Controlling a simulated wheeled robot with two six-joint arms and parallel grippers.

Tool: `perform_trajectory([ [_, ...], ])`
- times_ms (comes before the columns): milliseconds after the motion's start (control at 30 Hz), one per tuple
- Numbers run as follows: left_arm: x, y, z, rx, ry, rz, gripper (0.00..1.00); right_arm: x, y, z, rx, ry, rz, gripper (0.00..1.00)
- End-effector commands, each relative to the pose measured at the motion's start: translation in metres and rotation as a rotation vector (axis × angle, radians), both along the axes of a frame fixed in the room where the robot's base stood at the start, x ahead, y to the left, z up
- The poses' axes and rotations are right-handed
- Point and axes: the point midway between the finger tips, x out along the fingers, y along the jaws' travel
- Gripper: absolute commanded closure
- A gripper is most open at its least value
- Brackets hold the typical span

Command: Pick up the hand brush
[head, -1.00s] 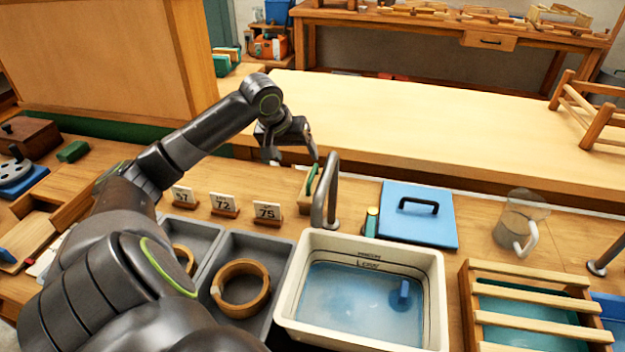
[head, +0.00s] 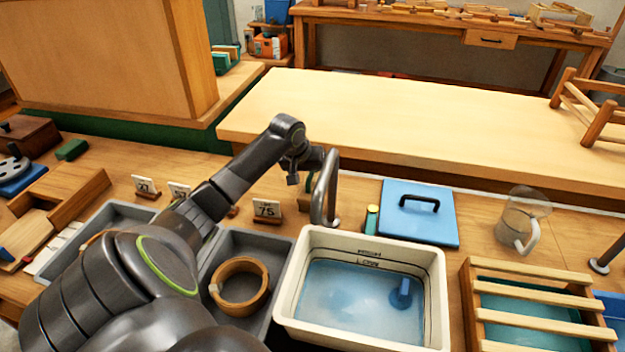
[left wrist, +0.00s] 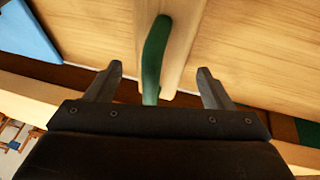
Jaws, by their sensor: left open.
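The hand brush shows in the left wrist view as a curved green handle (left wrist: 154,55) along a pale wooden block (left wrist: 182,50). In the head view it is mostly hidden behind my left gripper (head: 299,176) and the grey tap. In the left wrist view my left gripper (left wrist: 159,72) is open and empty. Its two fingers stand apart, one on each side of the handle's near end. I cannot tell whether either finger touches it. My right gripper is not in view.
The grey tap (head: 326,195) stands close to my left gripper, behind the white water basin (head: 435,285). A number card reading 75 (head: 267,209) stands to the left. A blue lid (head: 425,225) lies to the right.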

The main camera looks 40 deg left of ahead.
Motion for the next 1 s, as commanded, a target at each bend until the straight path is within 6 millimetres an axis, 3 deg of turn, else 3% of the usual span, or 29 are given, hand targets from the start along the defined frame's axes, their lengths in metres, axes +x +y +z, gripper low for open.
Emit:
perform_trajectory([
  [300,0.0030,0.0002,-0.0053,0.001,-0.002,-0.001,0.25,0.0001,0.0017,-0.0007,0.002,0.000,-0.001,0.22],
  [700,0.0027,0.0003,-0.0052,0.002,-0.001,0.000,0.77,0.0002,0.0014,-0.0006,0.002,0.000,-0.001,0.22],
  [1000,0.0033,0.0005,0.0021,0.003,-0.003,-0.001,0.78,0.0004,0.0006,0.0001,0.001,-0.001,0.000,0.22],
])
